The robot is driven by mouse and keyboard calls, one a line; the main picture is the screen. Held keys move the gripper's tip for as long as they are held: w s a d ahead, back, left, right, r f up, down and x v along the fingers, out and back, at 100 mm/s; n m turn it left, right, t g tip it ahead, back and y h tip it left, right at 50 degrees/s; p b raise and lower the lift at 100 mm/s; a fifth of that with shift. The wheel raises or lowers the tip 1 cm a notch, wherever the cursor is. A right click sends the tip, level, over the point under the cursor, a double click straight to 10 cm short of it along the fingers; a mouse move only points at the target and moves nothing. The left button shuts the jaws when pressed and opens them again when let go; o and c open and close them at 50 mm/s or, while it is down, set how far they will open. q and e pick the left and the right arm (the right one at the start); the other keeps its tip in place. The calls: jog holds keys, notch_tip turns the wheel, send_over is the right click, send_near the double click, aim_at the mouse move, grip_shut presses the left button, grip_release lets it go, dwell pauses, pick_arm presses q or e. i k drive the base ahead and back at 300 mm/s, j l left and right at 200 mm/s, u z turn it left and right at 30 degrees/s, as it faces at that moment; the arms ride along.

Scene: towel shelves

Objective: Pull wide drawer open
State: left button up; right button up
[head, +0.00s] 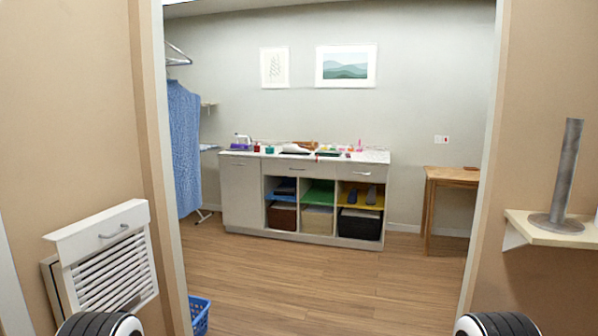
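A wide drawer front (328,171) runs below the right part of the countertop of the white cabinet (241,194), across the room beyond the doorway. Neither of my grippers is in view. Two rounded black-and-white parts of mine show at the bottom edge, far from the cabinet.
The doorway frames the view; wooden floor (330,280) inside is clear. A white slatted unit with a handle (112,233) is on the left wall. A blue basket (200,315) stands by the left jamb. A small shelf (552,230) juts out right; a wooden table (452,177) stands beyond.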

aim_at(278, 167)
jog(key=i, duration=5.4)
